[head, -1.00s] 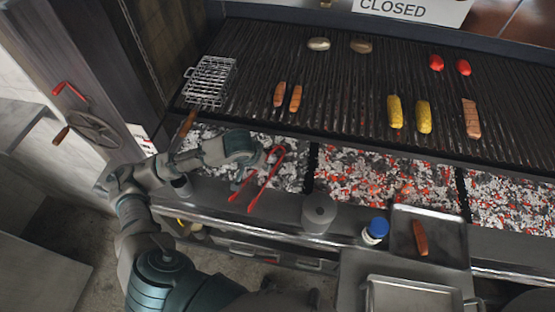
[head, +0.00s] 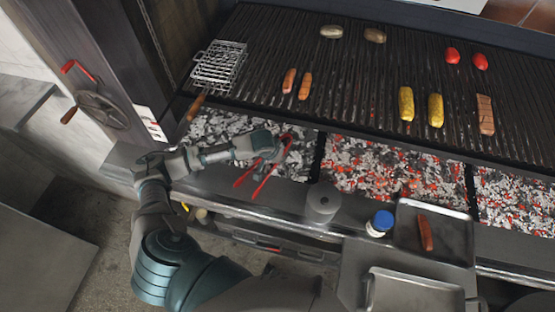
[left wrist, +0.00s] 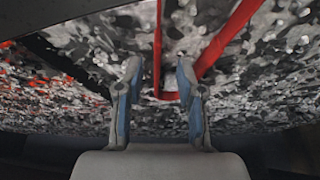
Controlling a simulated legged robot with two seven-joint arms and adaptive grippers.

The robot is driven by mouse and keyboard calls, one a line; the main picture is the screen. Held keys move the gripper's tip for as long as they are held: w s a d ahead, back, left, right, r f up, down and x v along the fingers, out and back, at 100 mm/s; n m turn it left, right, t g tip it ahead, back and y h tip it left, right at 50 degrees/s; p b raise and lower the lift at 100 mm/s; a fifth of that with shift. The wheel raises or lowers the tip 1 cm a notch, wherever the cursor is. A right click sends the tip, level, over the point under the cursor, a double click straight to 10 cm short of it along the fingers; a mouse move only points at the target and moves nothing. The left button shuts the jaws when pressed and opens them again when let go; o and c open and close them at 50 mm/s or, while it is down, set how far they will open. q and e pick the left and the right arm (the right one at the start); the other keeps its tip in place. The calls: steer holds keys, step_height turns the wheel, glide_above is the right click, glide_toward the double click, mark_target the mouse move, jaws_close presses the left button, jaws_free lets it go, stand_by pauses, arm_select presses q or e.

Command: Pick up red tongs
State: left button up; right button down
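The red tongs (head: 264,180) lie at the front edge of the left coal bed, their handles toward me and their far end over the coals. My left gripper (head: 279,154) is at the tongs' far part and hides some of it. In the left wrist view my left gripper (left wrist: 158,95) has its fingers apart. The red tongs (left wrist: 158,45) show beyond and between the fingers, with one arm passing behind the right finger. I cannot tell whether the fingers touch them. My right gripper is not in view.
A grey cylinder (head: 322,202) and a blue-capped bottle (head: 380,223) stand right of the tongs. A metal tray (head: 456,245) holds a sausage. The grill grate (head: 340,80) with food lies above the coals. A wire basket (head: 218,66) rests at the grate's left.

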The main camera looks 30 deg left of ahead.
arm_select(q)
steer(key=shift+d+x, duration=0.15)
steer(key=shift+x, duration=0.55)
steer(key=shift+d+x, duration=0.15)
steer(key=shift+x, duration=0.6)
steer(key=shift+a, duration=0.25)
jaws_close()
steer(key=shift+d+r, duration=0.1)
